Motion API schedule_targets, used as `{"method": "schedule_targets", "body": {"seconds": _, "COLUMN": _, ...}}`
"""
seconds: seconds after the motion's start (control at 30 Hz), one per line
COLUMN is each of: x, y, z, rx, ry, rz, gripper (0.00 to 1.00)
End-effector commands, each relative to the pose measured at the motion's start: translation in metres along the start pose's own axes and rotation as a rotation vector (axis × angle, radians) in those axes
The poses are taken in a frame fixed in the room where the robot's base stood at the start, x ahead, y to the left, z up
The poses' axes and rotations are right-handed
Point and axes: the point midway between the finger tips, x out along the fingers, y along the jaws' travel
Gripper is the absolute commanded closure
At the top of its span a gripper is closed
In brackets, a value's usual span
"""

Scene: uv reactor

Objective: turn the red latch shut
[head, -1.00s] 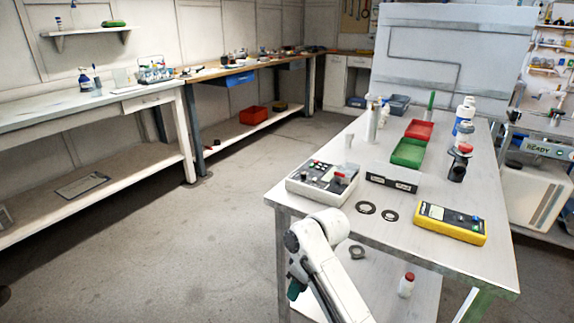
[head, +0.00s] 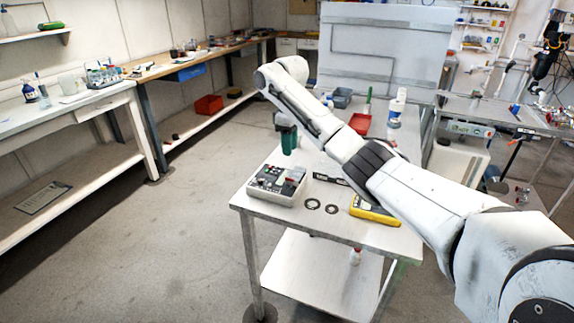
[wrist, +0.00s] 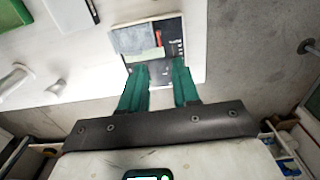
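The control box (head: 276,184) is a pale box with a dark face of knobs and buttons, on the near left corner of the white table. The red latch (head: 291,182) shows as a small red part at the right of its top; its exact angle is too small to tell. In the wrist view the box (wrist: 130,42) lies just beyond the fingertips, with the red latch (wrist: 158,38) roughly ahead of the gap between them. My gripper (wrist: 160,70) has green fingers held apart with nothing between them. In the head view my gripper (head: 289,142) hangs above the box, apart from it.
Two dark rings (head: 322,207) and a yellow meter (head: 374,210) lie right of the box. A red tray (head: 359,123) and a white bottle (head: 396,108) stand farther back. My arm hides much of the table's middle. The floor to the left is clear.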

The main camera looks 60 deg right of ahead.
Motion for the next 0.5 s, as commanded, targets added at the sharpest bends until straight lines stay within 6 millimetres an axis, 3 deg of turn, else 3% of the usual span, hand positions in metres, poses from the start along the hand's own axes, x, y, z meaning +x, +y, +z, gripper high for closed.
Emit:
{"method": "schedule_targets", "body": {"seconds": 0.17, "x": 0.014, "y": 0.001, "z": 0.002, "rx": 0.002, "ry": -0.004, "rz": -0.002, "gripper": 0.69}}
{"method": "schedule_targets", "body": {"seconds": 0.5, "x": 0.073, "y": 0.001, "z": 0.002, "rx": 0.002, "ry": -0.005, "rz": -0.002, "gripper": 0.69}}
